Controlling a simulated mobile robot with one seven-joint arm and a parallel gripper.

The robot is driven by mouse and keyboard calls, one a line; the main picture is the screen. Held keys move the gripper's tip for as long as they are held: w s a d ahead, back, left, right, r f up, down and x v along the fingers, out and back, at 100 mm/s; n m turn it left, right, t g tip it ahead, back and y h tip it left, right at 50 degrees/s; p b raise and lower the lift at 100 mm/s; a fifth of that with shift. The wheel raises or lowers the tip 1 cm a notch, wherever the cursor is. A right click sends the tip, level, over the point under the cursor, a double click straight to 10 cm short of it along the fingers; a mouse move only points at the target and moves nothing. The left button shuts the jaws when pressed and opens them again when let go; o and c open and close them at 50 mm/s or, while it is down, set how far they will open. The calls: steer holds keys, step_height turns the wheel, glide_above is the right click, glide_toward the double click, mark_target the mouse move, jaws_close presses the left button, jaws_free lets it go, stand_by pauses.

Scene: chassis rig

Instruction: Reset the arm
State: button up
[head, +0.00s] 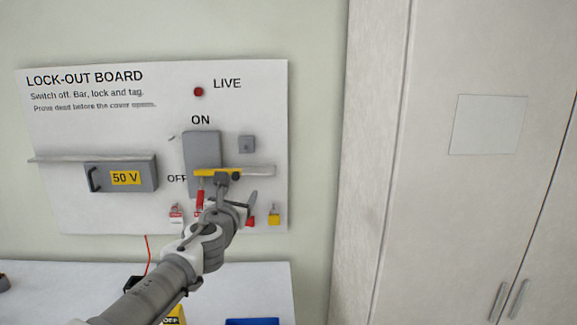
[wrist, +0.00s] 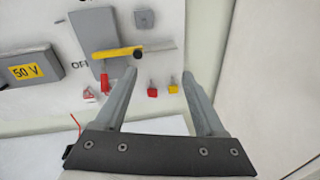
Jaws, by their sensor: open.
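My gripper (head: 238,192) is in front of the lock-out board (head: 105,213), below and right of the large grey switch box (head: 201,148). In the wrist view my gripper (wrist: 159,74) is open, with nothing between its two fingers. A bar with a yellow left part (head: 206,173) and a grey right end lies across the lower part of the switch box. The left fingertip overlaps the bar in the head view; in the wrist view it shows just below the bar (wrist: 116,52). I cannot tell whether they touch.
Red (head: 249,220) and yellow (head: 274,218) padlocks hang low on the board, near a red item (head: 200,200). A white table (head: 262,282) with a blue tray (head: 252,322) is below. A cabinet (head: 450,220) stands at right.

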steer(key=d+f+m+g+h, duration=0.1)
steer(key=d+f+m+g, duration=0.1)
steer(key=d+f+m, duration=0.4)
steer(key=d+f+m+g+h, duration=0.1)
steer(key=d+f+m+g, duration=0.2)
steer(key=d, duration=0.6)
steer(key=d+f+m+g+h, duration=0.2)
steer(key=d+f+m, duration=0.25)
steer(key=d, duration=0.25)
steer(key=s+d+f+m+g+y, duration=0.25)
steer(key=s+d+f+m, duration=0.2)
steer(key=s, duration=0.25)
steer(key=s+r+m+y, duration=0.1)
steer(key=s+r+m, duration=0.3)
steer(key=s, duration=0.5)
steer(key=s+r+m+g, duration=0.1)
steer(key=s+r+m, duration=0.3)
steer(key=s, duration=0.5)
steer(key=s+r+m+g+y, duration=0.1)
steer(key=s+r+m, duration=0.3)
steer(key=s+m, duration=0.3)
steer(key=shift+s+a+r+y, duration=0.2)
steer(key=shift+s+a+y, duration=0.2)
steer(key=shift+s, duration=0.5)
